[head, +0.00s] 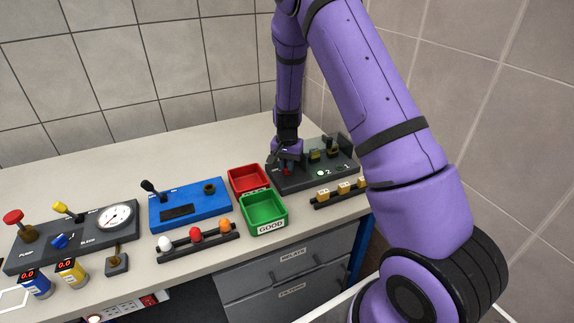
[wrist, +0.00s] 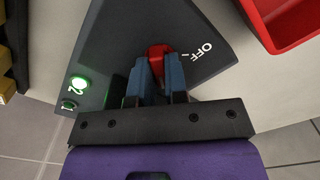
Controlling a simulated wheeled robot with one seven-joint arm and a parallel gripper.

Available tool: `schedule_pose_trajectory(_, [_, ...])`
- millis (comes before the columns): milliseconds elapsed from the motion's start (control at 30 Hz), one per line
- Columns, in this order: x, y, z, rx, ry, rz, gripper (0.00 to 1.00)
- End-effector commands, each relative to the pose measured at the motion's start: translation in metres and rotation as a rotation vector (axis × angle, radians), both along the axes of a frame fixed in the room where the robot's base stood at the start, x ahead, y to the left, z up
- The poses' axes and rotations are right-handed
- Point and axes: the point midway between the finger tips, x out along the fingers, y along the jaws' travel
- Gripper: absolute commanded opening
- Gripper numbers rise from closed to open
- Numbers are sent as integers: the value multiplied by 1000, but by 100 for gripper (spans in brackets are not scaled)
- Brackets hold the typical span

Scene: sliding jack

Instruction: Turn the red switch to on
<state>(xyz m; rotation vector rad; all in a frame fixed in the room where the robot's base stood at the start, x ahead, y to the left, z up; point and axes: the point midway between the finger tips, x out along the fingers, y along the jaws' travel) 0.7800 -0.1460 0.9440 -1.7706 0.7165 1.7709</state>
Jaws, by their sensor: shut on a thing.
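The red switch (wrist: 158,52) is a small red knob on the dark grey panel (wrist: 118,30), which stands at the far right of the counter in the head view (head: 313,183). The label OFF is printed beside the knob, with a short mark next to it. My gripper (wrist: 160,70) is shut on the red switch, with one blue-grey finger on each side of it. In the head view my gripper (head: 287,160) is over the panel's left end and the red switch (head: 286,170) shows just below it. A green light by the number 2 is lit on the panel.
A red bin (head: 247,178) and a green bin (head: 264,211) marked GOOD stand just left of the panel. A rack of yellowish blocks (head: 340,192) lies in front of it. A blue box (head: 189,204) and a gauge panel (head: 75,235) stand further left. The tiled wall is behind.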

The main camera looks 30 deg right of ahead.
Motion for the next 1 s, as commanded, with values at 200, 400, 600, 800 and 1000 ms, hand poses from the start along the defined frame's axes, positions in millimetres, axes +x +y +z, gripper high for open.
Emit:
schedule_pose_trajectory(200, [0,0,1,0,-1,-83,0])
schedule_pose_trajectory(400, [0,0,1,0,-1,-115,0])
schedule_pose_trajectory(600, [1,0,1,0,-1,-121,0])
schedule_pose_trajectory(800, [1,0,1,0,-1,-121,0])
schedule_pose_trajectory(1000, [0,0,0,0,-1,-120,39])
